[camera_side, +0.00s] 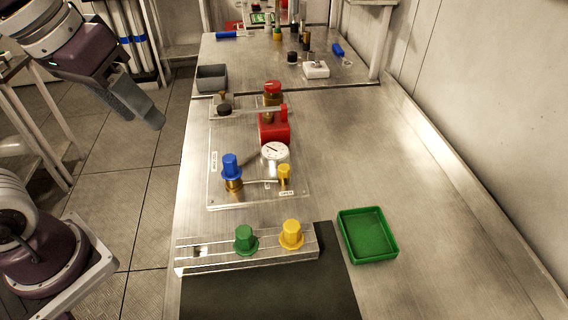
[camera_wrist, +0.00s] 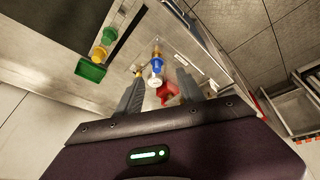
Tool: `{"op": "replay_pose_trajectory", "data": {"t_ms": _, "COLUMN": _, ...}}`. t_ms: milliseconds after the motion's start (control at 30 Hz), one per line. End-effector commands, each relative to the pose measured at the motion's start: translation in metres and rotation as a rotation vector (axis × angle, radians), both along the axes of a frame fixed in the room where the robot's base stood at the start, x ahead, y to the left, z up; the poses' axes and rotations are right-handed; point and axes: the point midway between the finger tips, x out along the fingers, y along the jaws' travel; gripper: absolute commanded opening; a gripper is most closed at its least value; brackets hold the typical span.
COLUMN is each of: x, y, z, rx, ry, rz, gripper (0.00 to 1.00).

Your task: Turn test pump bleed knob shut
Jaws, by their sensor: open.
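The test pump stands on a clear plate (camera_side: 230,196) on the steel bench, with a red body (camera_side: 274,130) and a round white gauge (camera_side: 275,152). A blue knob (camera_side: 231,166) sits on a brass fitting at the plate's left. A small yellow knob (camera_side: 284,171) stands to its right, beside small labels too small to read surely. Which knob is the bleed knob I cannot tell for certain. My gripper (camera_side: 150,116) is open and empty, left of the bench and clear of the pump. In the wrist view, the blue knob (camera_wrist: 157,68) shows between my gripper's fingers (camera_wrist: 160,76).
A grey bin (camera_side: 212,78) and small bottles stand behind.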

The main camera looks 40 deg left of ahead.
Motion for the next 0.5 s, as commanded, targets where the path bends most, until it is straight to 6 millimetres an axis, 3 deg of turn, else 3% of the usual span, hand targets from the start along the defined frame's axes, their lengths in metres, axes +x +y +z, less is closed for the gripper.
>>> {"op": "replay_pose_trajectory", "data": {"t_ms": 33, "x": 0.028, "y": -0.008, "z": 0.000, "rx": -0.025, "ry": 0.052, "rz": 0.051, "gripper": 0.45}}
{"op": "replay_pose_trajectory", "data": {"t_ms": 167, "x": 0.105, "y": -0.035, "z": -0.022, "rx": -0.083, "ry": 0.182, "rz": 0.238, "gripper": 0.45}}
{"op": "replay_pose_trajectory", "data": {"t_ms": 300, "x": 0.171, "y": -0.069, "z": -0.076, "rx": -0.106, "ry": 0.301, "rz": 0.435, "gripper": 0.45}}
{"op": "replay_pose_trajectory", "data": {"t_ms": 400, "x": 0.196, "y": -0.088, "z": -0.113, "rx": -0.106, "ry": 0.353, "rz": 0.537, "gripper": 0.45}}
{"op": "replay_pose_trajectory", "data": {"t_ms": 500, "x": 0.208, "y": -0.097, "z": -0.135, "rx": -0.104, "ry": 0.377, "rz": 0.596, "gripper": 0.45}}
